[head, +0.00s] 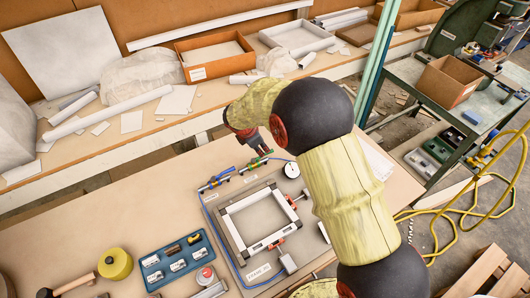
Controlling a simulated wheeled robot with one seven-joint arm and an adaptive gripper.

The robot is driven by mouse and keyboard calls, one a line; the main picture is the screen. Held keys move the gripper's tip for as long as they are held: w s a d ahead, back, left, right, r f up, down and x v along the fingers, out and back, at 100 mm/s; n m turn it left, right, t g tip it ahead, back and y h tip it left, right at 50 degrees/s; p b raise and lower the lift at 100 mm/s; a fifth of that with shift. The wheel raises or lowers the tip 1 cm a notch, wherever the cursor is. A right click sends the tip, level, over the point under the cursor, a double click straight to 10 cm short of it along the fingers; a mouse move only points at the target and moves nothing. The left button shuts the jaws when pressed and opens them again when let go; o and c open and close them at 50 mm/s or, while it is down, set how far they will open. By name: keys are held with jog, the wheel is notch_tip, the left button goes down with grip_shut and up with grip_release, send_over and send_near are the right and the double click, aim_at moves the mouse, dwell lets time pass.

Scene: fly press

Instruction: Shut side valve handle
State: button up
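My gripper (261,149) points down at the back edge of the fixture board (223,206). Its fingertips are small, dark and partly merged with the parts below, so I cannot tell if they are open or touching anything. A small valve with green and red parts (257,163) lies just below the fingertips. Another valve with blue and red parts (215,183) is at the board's back left corner, apart from the gripper. I cannot tell which is the side valve, and the handle positions are too small to read.
A round gauge (292,170) stands right of the valves, close to my arm. A square clamped frame (235,230) fills the board's middle. A blue tool tray (175,262) and yellow tape roll (115,264) lie at left. The bench's left back part is clear.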

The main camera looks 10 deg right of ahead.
jog(key=b+x, duration=0.2)
jog(key=x, duration=0.5)
jog(key=shift+f, duration=0.25)
jog(key=shift+c, duration=0.7)
grip_shut()
